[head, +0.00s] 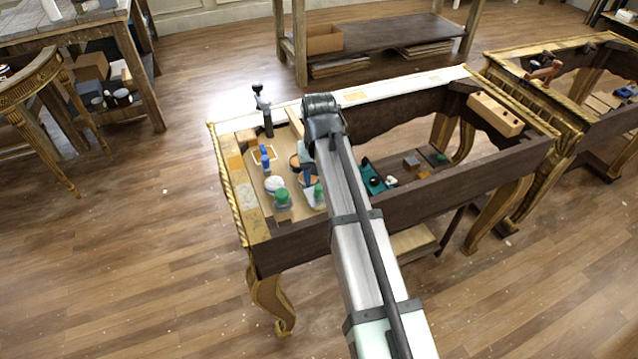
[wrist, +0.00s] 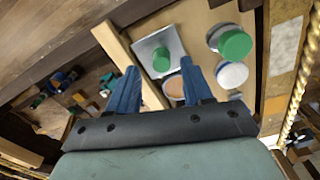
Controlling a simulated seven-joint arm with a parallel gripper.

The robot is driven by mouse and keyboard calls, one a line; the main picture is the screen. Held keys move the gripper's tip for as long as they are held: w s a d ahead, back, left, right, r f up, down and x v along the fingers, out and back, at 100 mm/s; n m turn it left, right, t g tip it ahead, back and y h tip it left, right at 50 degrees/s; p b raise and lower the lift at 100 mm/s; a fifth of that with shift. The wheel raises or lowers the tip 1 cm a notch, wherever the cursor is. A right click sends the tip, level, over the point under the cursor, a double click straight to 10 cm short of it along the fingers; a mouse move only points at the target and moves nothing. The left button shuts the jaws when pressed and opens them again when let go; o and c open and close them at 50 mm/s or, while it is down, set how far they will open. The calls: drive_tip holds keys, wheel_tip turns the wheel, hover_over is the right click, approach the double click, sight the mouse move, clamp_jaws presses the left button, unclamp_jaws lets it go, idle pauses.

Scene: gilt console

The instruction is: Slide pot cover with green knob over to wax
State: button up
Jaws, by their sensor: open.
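My gripper (wrist: 159,68) is open, its two blue fingers apart and pointing down into the tray area; in the head view its fingers (head: 307,168) show partly behind my arm. One green knob (wrist: 162,58) stands on a grey square piece (wrist: 146,46) just beyond and between the fingertips. A second green knob (wrist: 235,44) sits on a pale round piece to the right. A white round item (wrist: 232,75) lies near it, and a copper-brown disc (wrist: 174,87) lies between the fingers. I cannot tell which is the wax. Contact with the fingers is not visible.
The console (head: 247,220) has a raised gilt edge and a dark front rail. Blue bottles (head: 265,157) and a dark upright tool (head: 266,110) stand on the left. A wooden strip (wrist: 128,60) runs past the left finger. A teal item (head: 374,178) lies in the right part.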

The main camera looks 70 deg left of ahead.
sight(320, 188)
wheel_tip(320, 188, up, 11)
drive_tip(key=shift+f, duration=0.2)
idle(0.7)
